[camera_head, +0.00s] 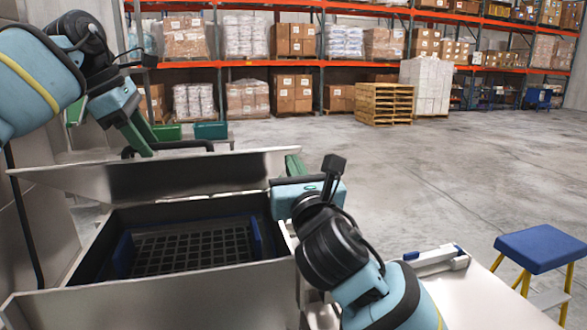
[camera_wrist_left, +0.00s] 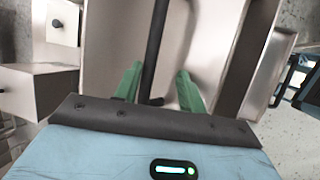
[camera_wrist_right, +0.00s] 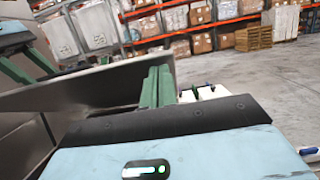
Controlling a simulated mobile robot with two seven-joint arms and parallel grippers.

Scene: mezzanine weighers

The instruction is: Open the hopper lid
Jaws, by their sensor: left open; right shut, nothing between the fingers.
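The steel hopper (camera_head: 170,285) stands in front of me, with a dark grid (camera_head: 195,250) between blue end pieces inside. The hopper lid (camera_head: 200,175) is raised, tilted up along the far side, and the inside is in view. A black handle bar (camera_head: 180,146) shows above the lid's top edge. My left gripper (camera_head: 140,137) is open at the bar. In the left wrist view the bar (camera_wrist_left: 154,50) runs between the two open green fingers (camera_wrist_left: 158,85). My right gripper (camera_head: 293,167) is shut and empty by the lid's right end; its fingers (camera_wrist_right: 158,85) are together.
A white worktop (camera_head: 480,295) with a small white-and-blue device (camera_head: 437,258) lies at the right. A blue-topped step stool (camera_head: 542,248) stands beyond it. Green bins (camera_head: 210,131) are behind the lid. Open floor stretches to pallets and racks.

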